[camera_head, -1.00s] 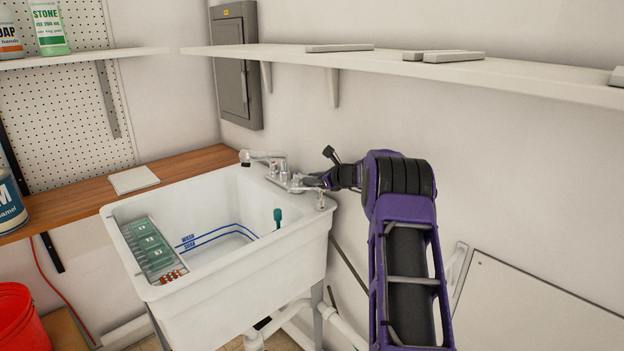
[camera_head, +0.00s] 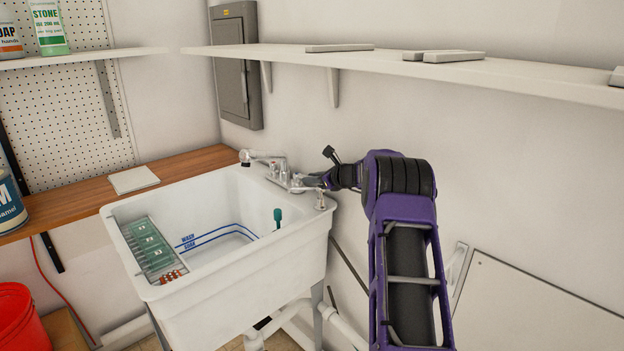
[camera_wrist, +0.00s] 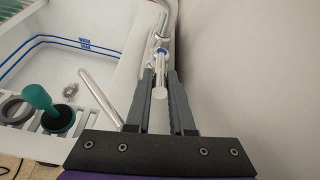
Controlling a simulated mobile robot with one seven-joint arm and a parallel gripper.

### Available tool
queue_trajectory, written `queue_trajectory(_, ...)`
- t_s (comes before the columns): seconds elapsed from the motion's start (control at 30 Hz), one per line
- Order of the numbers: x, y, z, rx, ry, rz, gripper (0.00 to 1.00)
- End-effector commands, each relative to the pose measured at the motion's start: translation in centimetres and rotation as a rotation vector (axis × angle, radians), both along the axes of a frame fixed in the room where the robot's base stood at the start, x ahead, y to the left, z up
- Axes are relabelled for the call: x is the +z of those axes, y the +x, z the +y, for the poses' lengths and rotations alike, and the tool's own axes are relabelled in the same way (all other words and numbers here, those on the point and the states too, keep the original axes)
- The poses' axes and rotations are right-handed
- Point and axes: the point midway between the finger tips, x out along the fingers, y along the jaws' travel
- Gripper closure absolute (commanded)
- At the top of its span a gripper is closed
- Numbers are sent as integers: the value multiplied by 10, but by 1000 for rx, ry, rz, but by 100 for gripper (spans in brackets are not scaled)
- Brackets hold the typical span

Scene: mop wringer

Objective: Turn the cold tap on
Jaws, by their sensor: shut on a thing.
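The white sink (camera_head: 240,262) has a chrome faucet (camera_head: 277,162) on its back right rim, by the wall. In the wrist view, the cold tap handle (camera_wrist: 159,93), a chrome lever with a blue ring (camera_wrist: 162,51) at its far end, lies between my fingers. My gripper (camera_wrist: 161,74) is shut on this handle. In the head view my gripper (camera_head: 310,181) reaches the faucet from the right, and its fingers partly hide the handle. I cannot see water running from the spout.
A green-handled plunger-like tool (camera_wrist: 38,100) and a chrome rod (camera_wrist: 100,98) are left of my fingers in the wrist view. The wall (camera_wrist: 255,80) is close on the right. A long shelf (camera_head: 400,68) runs above my arm. A wooden counter (camera_head: 80,196) adjoins the sink's left.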

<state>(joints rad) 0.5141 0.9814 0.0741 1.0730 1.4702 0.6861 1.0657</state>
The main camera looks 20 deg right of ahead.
Motion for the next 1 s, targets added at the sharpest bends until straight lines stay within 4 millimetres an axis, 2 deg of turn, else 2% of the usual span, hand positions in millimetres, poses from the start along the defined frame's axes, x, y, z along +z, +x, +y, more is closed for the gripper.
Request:
queue_trajectory(0.53, -2, 0, 1, -14, 0, -2, 100)
queue_trajectory(1.0, -2, -3, 17, -235, 0, -5, 100)
